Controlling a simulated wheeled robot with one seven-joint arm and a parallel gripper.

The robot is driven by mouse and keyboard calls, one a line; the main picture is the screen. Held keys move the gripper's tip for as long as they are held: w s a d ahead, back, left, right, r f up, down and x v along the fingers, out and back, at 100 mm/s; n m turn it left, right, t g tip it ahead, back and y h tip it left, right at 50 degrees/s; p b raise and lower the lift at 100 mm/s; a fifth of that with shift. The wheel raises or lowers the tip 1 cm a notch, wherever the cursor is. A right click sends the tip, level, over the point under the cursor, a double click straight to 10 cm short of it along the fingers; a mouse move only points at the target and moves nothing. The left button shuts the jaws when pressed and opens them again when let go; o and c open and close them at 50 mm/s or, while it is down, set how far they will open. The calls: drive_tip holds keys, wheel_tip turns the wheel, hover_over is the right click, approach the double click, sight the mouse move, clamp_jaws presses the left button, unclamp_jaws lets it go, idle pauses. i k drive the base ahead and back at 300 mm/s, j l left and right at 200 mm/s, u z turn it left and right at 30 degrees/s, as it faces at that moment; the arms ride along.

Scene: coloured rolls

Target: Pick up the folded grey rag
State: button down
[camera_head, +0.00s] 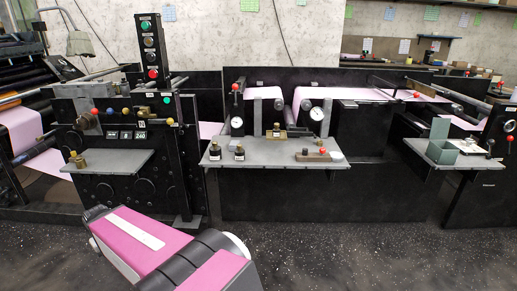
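I cannot make out a folded grey rag for certain. The middle grey shelf (250,158) holds small dark bottles (239,152), a brass block and a brown block with a red knob (318,155). The right grey shelf (425,150) holds a grey-green open box (442,151) and a pale flat item (475,146) too small to identify. My pink and black arm shows at the bottom, left of centre. My gripper is not in view.
Black machines with pink web rolls (22,128) stand in a row along the wall. A left grey shelf (108,160) holds small brass pieces (77,160). A control post (151,50) with buttons rises behind it. The speckled dark floor (350,255) in front is clear.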

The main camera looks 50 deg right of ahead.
sight(234, 144)
drive_tip(key=z, duration=1.85)
